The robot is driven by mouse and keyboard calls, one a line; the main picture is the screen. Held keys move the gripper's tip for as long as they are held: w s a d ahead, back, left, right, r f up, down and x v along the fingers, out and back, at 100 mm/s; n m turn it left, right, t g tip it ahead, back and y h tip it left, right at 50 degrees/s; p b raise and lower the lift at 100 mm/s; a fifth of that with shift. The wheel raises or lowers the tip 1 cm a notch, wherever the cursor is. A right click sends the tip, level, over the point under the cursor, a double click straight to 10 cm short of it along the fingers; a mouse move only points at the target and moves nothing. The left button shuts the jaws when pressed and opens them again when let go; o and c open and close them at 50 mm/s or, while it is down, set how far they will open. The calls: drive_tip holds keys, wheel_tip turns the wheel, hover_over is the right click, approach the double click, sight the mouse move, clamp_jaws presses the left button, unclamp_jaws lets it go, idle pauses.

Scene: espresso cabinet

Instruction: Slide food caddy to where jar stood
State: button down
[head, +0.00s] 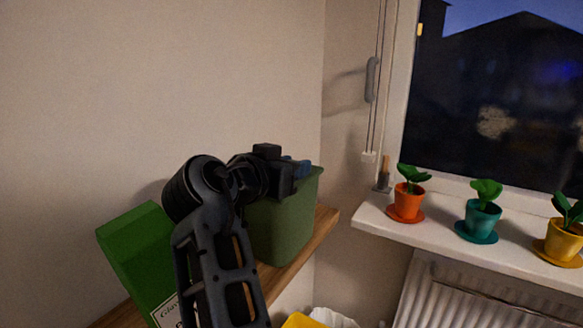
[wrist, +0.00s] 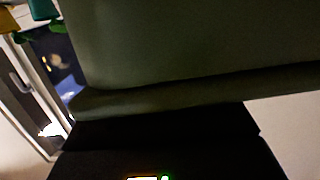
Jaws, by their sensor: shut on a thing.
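The food caddy, a dull green open-topped bin (head: 287,228), stands upright on a wooden shelf (head: 325,224) in the head view, near the wall corner. My gripper (head: 301,168) is at its top rim, with blue fingertips shut on the rim. My arm hides the left part of the caddy. In the wrist view the caddy's grey-green wall (wrist: 180,45) fills the upper part, close to the dark gripper body. The fingertips cannot be made out there. No jar can be made out in either view.
A bright green box (head: 140,255) with a white label starting "Glass" stands left of the caddy, partly behind my arm. To the right is a white windowsill with orange (head: 407,203), teal (head: 480,219) and yellow (head: 562,241) plant pots. A radiator (head: 470,295) is below.

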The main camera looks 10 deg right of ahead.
drive_tip(key=c, duration=0.7)
unclamp_jaws()
drive_tip(key=shift+s+a, duration=0.15)
